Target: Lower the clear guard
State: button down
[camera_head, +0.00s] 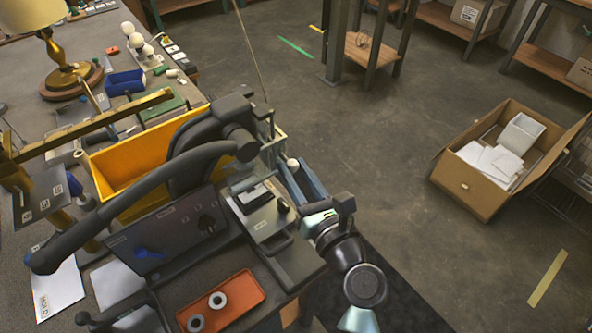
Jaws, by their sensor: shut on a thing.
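The dark press (215,135) stands at the bench's right end, with a grey fixture block (262,222) at its base. The clear guard (243,182) is hard to make out. A pale, see-through edge shows above the fixture block, and I cannot tell its full outline or tilt. My gripper (318,219) is at the right side of the fixture block, at the end of my dark arm coming from the lower right. Its jaws are shut on part of the guard. My wrist hides the contact, and the fingertips are small in the picture.
A yellow bin (140,160) stands behind the press. An orange tray (240,292) with two white rings lies in front. A cardboard box (465,190) sits on the floor at right. The floor between is clear.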

notch_tip(320, 180, down, 10)
jog(key=b, duration=0.6)
jog(key=shift+f, duration=0.1)
jog(key=c, duration=0.6)
grip_release()
jog(key=v, duration=1.3)
jog(key=shift+r, duration=0.25)
